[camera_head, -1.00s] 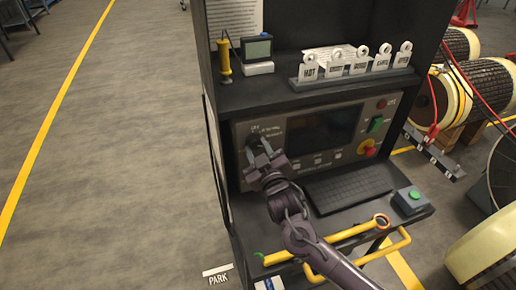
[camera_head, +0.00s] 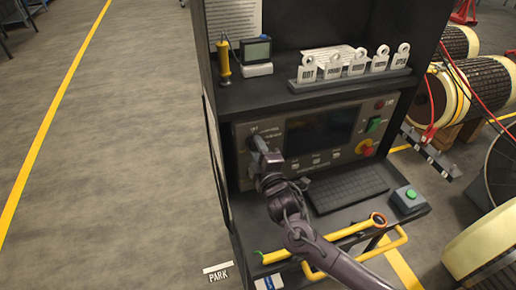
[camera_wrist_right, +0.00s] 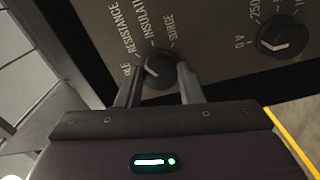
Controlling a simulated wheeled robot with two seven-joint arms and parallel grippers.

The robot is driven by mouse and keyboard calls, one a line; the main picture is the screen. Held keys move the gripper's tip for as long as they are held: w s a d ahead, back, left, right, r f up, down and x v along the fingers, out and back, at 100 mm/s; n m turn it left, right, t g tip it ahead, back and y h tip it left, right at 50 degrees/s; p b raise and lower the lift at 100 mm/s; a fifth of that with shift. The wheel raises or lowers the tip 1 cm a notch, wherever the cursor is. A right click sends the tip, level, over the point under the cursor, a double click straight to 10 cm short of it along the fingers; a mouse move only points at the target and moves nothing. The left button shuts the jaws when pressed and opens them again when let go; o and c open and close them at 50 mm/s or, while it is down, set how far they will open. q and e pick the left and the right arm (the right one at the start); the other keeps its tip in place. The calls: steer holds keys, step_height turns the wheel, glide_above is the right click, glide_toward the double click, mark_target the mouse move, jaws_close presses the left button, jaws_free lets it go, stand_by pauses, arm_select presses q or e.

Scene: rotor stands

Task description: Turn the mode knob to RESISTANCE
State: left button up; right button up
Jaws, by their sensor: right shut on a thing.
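The mode knob (camera_wrist_right: 160,71) is a dark round knob on the grey panel, with RESISTANCE, INSULATION and SURGE printed around it and another label partly cut off. A light mark shows on its face, but I cannot tell surely which label it points to. My right gripper (camera_wrist_right: 160,88) has one finger on each side of the knob and is shut on it. In the head view, my right gripper (camera_head: 262,150) reaches the panel's upper left and mostly hides the knob. My left gripper is not in view.
A second knob (camera_wrist_right: 283,37) with voltage marks sits to the right in the wrist view. The panel also has a dark screen (camera_head: 320,131) and a red-yellow stop button (camera_head: 366,148). A keyboard (camera_head: 347,188) and yellow rails (camera_head: 340,258) lie below.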

steer(key=shift+n, duration=1.1)
steer(key=o, duration=1)
steer(key=shift+s, duration=0.1)
steer(key=b+v, duration=0.2)
steer(key=v, duration=0.5)
steer(key=shift+s, duration=0.3)
steer(key=shift+d, duration=0.1)
